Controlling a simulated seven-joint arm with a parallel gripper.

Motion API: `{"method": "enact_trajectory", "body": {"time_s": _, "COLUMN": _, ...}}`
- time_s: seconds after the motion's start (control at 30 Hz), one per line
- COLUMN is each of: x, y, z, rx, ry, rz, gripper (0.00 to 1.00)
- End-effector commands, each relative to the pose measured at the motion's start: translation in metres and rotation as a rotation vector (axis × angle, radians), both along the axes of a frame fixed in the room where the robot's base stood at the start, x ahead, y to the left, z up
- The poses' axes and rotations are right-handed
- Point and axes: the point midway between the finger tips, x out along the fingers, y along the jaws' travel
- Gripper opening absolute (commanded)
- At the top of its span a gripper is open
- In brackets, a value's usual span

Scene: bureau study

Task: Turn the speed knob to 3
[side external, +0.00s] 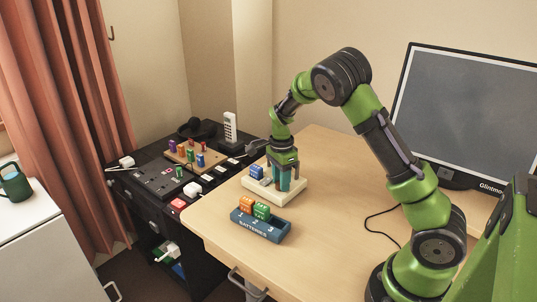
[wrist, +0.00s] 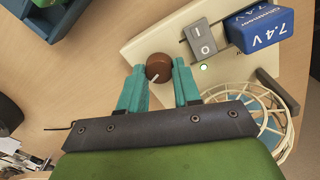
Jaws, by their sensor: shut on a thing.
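The speed knob (wrist: 158,65) is a round brown knob with a white pointer line on a cream box (wrist: 140,47). In the wrist view the pointer slants toward the lower left; no scale numbers can be read. My gripper (wrist: 159,68) has its two teal fingers on either side of the knob, shut on it. In the side view my gripper (side external: 284,184) points down onto the cream box (side external: 289,199), and the knob is hidden there. The box also carries a grey I/O switch (wrist: 201,40), a lit green lamp (wrist: 204,68), a blue 7.4 V battery (wrist: 262,30) and a caged fan (wrist: 252,100).
A blue battery tray (side external: 262,232) with an orange and a green battery stands in front of the box. A monitor (side external: 460,110) stands right. The desk between is mostly clear, with a black cable.

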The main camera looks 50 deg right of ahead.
Motion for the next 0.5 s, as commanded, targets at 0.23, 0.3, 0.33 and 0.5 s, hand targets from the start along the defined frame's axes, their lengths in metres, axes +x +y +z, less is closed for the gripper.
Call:
{"method": "enact_trajectory", "body": {"time_s": 0.23, "x": 0.0006, "y": -0.0015, "z": 0.001, "rx": -0.003, "ry": -0.003, "rz": -0.001, "gripper": 0.39}}
{"method": "enact_trajectory", "body": {"time_s": 0.3, "x": 0.0005, "y": -0.0013, "z": 0.0009, "rx": -0.002, "ry": -0.002, "rz": -0.001, "gripper": 0.49}}
{"method": "enact_trajectory", "body": {"time_s": 0.33, "x": 0.0004, "y": -0.0012, "z": 0.0008, "rx": -0.002, "ry": -0.002, "rz": -0.001, "gripper": 0.54}}
{"method": "enact_trajectory", "body": {"time_s": 0.5, "x": 0.0001, "y": -0.0007, "z": 0.0004, "rx": 0.0, "ry": -0.001, "rz": 0.0, "gripper": 0.58}}
